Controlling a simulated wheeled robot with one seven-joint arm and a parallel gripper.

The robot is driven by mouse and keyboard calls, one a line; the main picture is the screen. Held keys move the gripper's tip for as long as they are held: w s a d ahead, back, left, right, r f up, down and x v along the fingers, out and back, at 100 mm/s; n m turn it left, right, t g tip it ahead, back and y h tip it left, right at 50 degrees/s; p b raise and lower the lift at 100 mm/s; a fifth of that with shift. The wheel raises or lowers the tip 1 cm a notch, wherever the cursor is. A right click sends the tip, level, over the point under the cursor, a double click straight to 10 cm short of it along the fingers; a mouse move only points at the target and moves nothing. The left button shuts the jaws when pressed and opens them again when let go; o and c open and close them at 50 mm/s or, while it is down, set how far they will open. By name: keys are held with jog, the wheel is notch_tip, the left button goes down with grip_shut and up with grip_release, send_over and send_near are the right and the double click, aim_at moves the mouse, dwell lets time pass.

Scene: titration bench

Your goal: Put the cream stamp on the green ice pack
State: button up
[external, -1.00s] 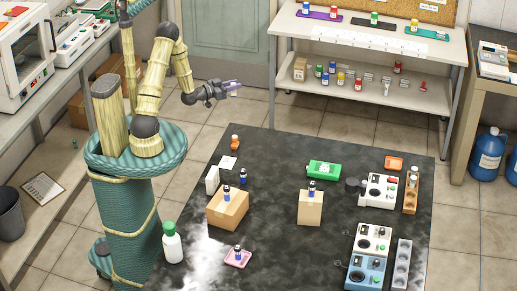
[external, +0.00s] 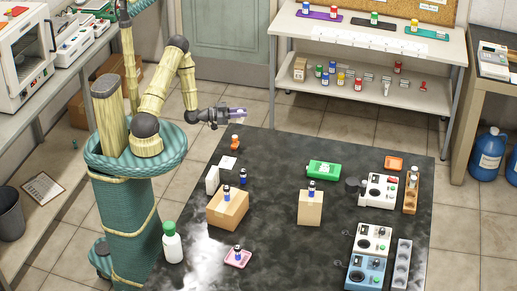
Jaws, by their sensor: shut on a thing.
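The green ice pack (external: 324,169) lies flat on the dark bench, behind the right-hand cardboard box, with a white label on top. My gripper (external: 238,115) is in the air near the bench's far left corner, left of the ice pack and well apart from it. Its purplish fingers point right and are shut on a small pale thing, mostly hidden between them. It looks like the cream stamp, but it is too small to be sure.
Two cardboard boxes (external: 228,211) (external: 310,210) with vials on top stand on the bench (external: 280,262). An orange object (external: 235,143) stands near the far left edge. White instruments (external: 378,190) are at the right. The bench between the left box and the ice pack is mostly clear.

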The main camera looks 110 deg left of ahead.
aim_at(240, 119)
jog(key=shift+f, duration=1.85)
jog(key=shift+f+p, duration=0.4)
jog(key=shift+f, duration=1.5)
jog(key=shift+f, duration=0.25)
jog(key=o, duration=1)
jog(key=shift+r, duration=0.1)
